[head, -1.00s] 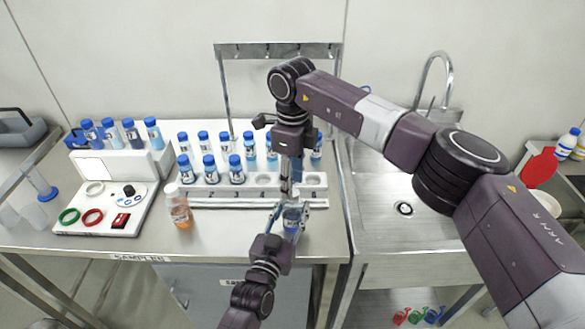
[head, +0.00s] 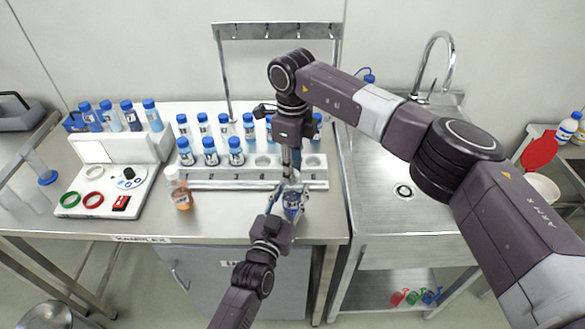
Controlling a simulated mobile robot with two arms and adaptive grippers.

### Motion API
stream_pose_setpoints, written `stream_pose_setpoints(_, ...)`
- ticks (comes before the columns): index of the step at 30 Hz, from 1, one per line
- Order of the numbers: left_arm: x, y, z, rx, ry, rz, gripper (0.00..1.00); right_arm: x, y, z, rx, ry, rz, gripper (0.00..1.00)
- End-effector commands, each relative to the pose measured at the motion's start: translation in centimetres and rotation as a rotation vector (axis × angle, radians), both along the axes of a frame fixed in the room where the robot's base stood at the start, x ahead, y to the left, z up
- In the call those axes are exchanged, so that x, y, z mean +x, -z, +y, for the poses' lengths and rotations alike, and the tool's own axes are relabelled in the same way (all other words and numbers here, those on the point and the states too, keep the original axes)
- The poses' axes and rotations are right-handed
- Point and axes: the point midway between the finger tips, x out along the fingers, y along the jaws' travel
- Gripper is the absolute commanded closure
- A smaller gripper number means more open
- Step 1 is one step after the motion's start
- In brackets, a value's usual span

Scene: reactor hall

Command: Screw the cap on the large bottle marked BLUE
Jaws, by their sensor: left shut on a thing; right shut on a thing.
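My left gripper (head: 291,199) is shut around a small bottle (head: 293,205) with bluish contents and a pale label, at the front of the bench. The bottle looks upright; its label is too small to read. My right gripper (head: 290,178) points straight down from above and is shut at the top of this bottle. The cap between its fingers is hidden, so I cannot tell how it sits on the neck.
A white rack (head: 215,178) with several blue-capped bottles stands just behind. An orange bottle (head: 183,200) with a whitish cap stands left. A white panel (head: 102,198) with coloured rings lies farther left. The sink (head: 398,215) is at right.

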Motion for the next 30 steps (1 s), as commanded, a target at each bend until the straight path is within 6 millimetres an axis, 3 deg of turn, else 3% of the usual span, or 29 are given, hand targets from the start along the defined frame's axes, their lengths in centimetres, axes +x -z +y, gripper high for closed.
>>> stream_pose_setpoints(4, 0.0, 0.0, 0.0, 0.000, 0.000, 0.000, 1.00, 0.0, 0.0, 0.0, 0.000, 0.003, 0.000, 1.00)
stream_pose_setpoints(5, 0.0, 0.0, 0.0, 0.000, 0.000, 0.000, 1.00, 0.0, 0.0, 0.0, 0.000, 0.003, 0.000, 0.75)
stream_pose_setpoints(10, 0.0, 0.0, 0.0, 0.000, 0.000, 0.000, 1.00, 0.0, 0.0, 0.0, 0.000, 0.002, 0.000, 0.56)
stream_pose_setpoints(22, 0.0, 0.0, 0.0, 0.000, 0.000, 0.000, 1.00, 0.1, -0.9, 0.0, 0.001, 0.003, -0.002, 0.56)
stream_pose_setpoints(30, 0.0, 0.0, 0.0, 0.000, 0.000, 0.001, 1.00, 0.1, -6.2, 0.0, 0.001, 0.002, -0.005, 0.56)
